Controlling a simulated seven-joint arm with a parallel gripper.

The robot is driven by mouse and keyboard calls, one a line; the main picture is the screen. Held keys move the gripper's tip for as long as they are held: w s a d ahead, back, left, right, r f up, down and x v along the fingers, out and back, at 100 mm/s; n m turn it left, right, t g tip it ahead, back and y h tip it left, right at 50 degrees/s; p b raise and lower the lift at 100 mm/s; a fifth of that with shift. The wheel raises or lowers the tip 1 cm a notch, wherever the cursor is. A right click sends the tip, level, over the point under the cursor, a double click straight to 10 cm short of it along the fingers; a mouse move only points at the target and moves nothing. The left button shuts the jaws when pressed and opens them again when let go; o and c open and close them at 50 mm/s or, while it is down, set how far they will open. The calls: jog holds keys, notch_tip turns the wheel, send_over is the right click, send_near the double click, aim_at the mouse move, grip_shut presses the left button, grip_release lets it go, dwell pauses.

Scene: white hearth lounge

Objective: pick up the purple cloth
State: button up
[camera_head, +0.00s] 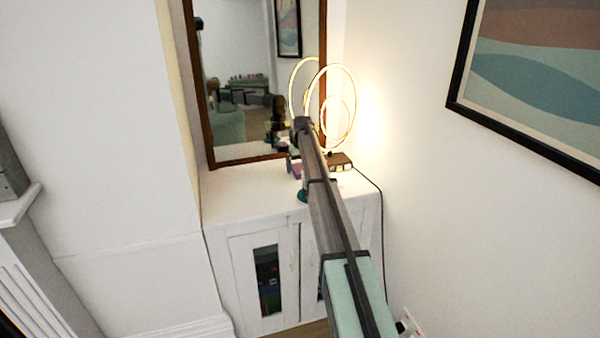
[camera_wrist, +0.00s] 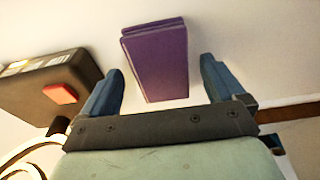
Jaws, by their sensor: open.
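The purple cloth (camera_wrist: 160,62) looks like a folded block on the white surface in the wrist view. It lies ahead of my gripper (camera_wrist: 160,82), roughly centred between the two blue fingers, with its near end close to the level of the fingertips. My gripper is open and nothing is held in it. In the head view a small patch of the purple cloth (camera_head: 296,170) shows on the cabinet top, mostly hidden behind my arm. The fingers are hard to make out in that view.
A dark box (camera_wrist: 50,88) with a red patch sits left of the cloth. A ring lamp (camera_head: 335,90) stands on a base at the back right of the white cabinet (camera_head: 240,195). A mirror (camera_head: 215,100) rises behind. The cabinet top's left part is clear.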

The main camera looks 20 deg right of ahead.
jog(key=shift+c, duration=0.4)
jog(key=c, duration=1.2)
jog(key=shift+o, duration=0.2)
jog(key=shift+r, duration=0.15)
